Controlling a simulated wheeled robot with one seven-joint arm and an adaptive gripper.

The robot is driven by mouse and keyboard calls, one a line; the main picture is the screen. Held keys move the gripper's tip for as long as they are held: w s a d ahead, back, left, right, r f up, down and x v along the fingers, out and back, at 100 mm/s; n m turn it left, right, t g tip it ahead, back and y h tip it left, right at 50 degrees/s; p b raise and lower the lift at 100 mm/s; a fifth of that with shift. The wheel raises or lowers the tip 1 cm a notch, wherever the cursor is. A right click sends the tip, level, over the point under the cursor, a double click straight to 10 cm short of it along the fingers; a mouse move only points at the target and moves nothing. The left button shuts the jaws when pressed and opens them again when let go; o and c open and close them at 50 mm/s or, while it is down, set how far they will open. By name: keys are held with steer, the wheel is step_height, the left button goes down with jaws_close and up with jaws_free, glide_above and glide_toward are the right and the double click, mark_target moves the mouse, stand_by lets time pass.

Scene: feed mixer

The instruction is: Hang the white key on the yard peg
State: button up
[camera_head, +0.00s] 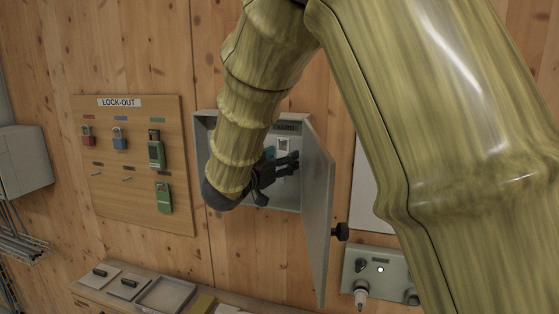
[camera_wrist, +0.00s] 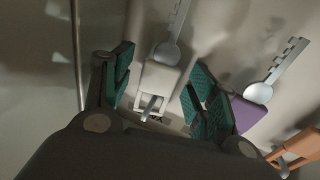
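My gripper (camera_head: 283,165) reaches into an open grey wall cabinet (camera_head: 317,220). In the wrist view my gripper (camera_wrist: 160,88) is open, its two green-padded fingers apart on either side of the white key's head (camera_wrist: 158,80). The white key's silver shaft points to the top of that view, and a small metal peg (camera_wrist: 151,104) shows at its head. Whether the pads touch the key I cannot tell. A purple-headed key (camera_wrist: 250,112) is just right of the right finger.
An orange-headed key (camera_wrist: 297,150) is at the lower right of the wrist view. The cabinet door (camera_head: 318,215) stands open on the right. A lock-out board (camera_head: 130,165) with padlocks is to the left. A control box (camera_head: 380,277) and a bench (camera_head: 150,290) are below.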

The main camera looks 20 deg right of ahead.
steer(key=shift+a, duration=0.1)
steer(key=v, duration=1.1)
steer(key=shift+s+a, duration=0.2)
steer(key=shift+s, duration=0.15)
steer(key=shift+w+d, duration=0.1)
steer(key=x, duration=1.1)
steer(key=shift+r, duration=0.15)
steer(key=shift+w+d, duration=0.1)
steer(key=shift+w, duration=0.05)
